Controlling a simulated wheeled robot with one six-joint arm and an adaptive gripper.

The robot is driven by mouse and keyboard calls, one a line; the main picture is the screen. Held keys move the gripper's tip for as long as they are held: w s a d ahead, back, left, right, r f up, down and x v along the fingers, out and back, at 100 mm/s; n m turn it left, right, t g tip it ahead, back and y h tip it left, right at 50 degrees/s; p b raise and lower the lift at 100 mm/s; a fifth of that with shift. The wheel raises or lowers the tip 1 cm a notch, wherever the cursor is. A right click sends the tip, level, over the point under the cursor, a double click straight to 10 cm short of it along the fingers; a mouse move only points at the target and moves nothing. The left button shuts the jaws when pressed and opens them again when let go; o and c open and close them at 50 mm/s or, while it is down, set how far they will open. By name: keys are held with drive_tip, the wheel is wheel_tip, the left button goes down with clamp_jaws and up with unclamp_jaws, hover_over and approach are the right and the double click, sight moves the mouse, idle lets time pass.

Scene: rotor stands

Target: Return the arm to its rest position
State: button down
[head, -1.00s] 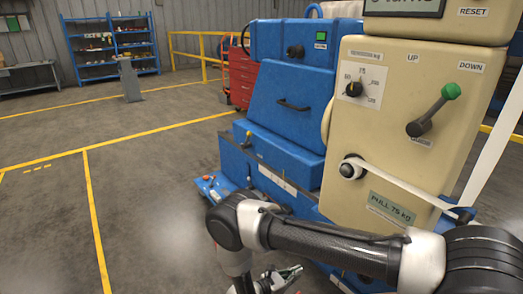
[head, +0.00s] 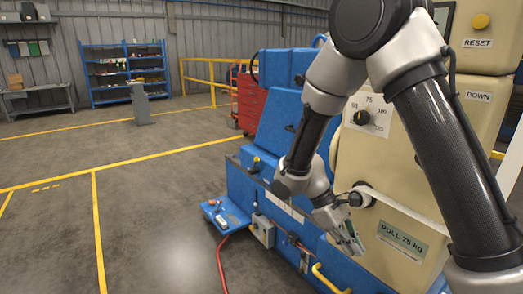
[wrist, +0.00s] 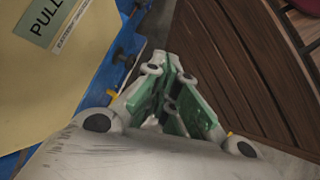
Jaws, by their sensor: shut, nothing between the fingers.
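My arm is bent upward across the right side of the head view, with its elbow at the top edge. My gripper (head: 352,243) hangs low in front of the cream machine panel (head: 400,205), pointing down. In the wrist view my gripper (wrist: 172,62) has its green-padded fingers converged at the tips, with nothing held between them. Whether it touches the panel cannot be told; it appears apart from it.
The blue machine (head: 272,140) stands behind the panel, with a yellow handle (head: 330,280) low down. A brown slatted surface (wrist: 235,70) lies close to the right in the wrist view. A red hose (head: 220,262) runs along the floor. Open floor (head: 150,215) lies left.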

drive_tip(key=s+d+r+m+t+y, duration=0.2)
drive_tip(key=s+d+r+m+t, duration=0.1)
drive_tip(key=r, duration=0.5)
drive_tip(key=s+d+r+m+t+y, duration=0.2)
drive_tip(key=s+d+r+m, duration=0.1)
drive_tip(key=s+d+r, duration=0.2)
drive_tip(key=s+d+r+m+t+y, duration=0.2)
drive_tip(key=s+d+r+m+t, duration=0.1)
drive_tip(key=r, duration=0.7)
drive_tip(key=shift+s+d+r+t+y, duration=0.3)
drive_tip(key=shift+s+d, duration=0.25)
drive_tip(key=shift+d, duration=0.35)
drive_tip(key=shift+d, duration=0.1)
